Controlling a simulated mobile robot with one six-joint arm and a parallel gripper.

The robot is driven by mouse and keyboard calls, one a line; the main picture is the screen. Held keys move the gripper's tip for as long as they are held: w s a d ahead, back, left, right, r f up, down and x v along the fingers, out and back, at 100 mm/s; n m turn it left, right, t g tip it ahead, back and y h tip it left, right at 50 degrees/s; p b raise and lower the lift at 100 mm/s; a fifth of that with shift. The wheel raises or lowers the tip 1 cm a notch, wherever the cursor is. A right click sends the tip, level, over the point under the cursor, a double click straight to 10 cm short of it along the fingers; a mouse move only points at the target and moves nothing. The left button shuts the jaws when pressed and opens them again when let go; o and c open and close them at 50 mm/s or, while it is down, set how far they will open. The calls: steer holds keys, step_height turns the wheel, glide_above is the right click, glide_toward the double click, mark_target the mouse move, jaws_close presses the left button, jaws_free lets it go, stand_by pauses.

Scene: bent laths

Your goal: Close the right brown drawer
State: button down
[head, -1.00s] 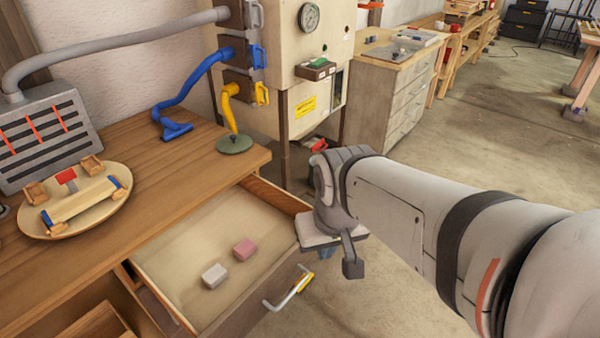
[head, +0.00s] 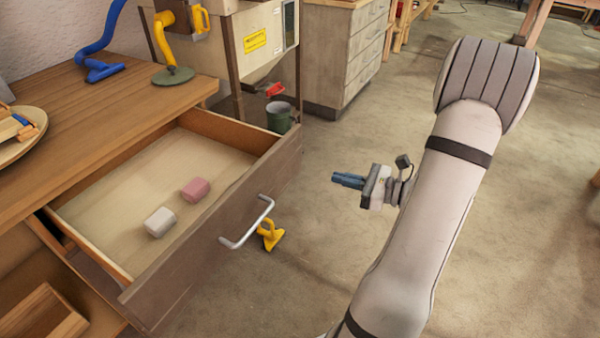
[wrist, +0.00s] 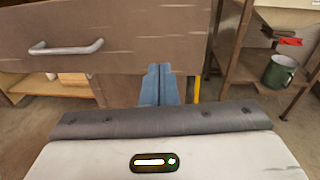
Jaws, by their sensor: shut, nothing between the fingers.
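The right brown drawer (head: 215,262) is pulled well out of the wooden workbench (head: 110,125), with a metal bar handle (head: 247,222) on its front. In it lie a white block (head: 160,222) and a pink block (head: 195,189). In the wrist view the drawer front (wrist: 130,42) spans the upper left, with the handle (wrist: 66,47) at left. My gripper (head: 345,180) is in front of the drawer, to the right of the handle in the head view, apart from the drawer. Its blue fingers (wrist: 160,84) are shut and empty, pointing toward the drawer front.
A yellow object (head: 269,235) is on the floor below the handle. A green mug (head: 280,117) stands beyond the drawer's far corner, near a machine stand. An open wooden compartment (head: 45,318) lies at lower left.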

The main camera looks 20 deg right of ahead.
mark_target(293, 158)
steer(key=shift+m+t+h, duration=0.5)
steer(key=shift+m+t, duration=0.3)
steer(key=shift+m, duration=0.1)
steer(key=b+x, duration=0.1)
steer(key=x, duration=0.3)
steer(key=w+d+f+b+x, duration=0.1)
steer(key=x, duration=0.3)
steer(key=b+x, duration=0.1)
steer(key=x, duration=0.3)
steer(key=shift+w+d+f, duration=0.2)
steer(key=shift+d+f, duration=0.05)
steer(key=shift+d, duration=0.15)
steer(key=shift+a, duration=0.15)
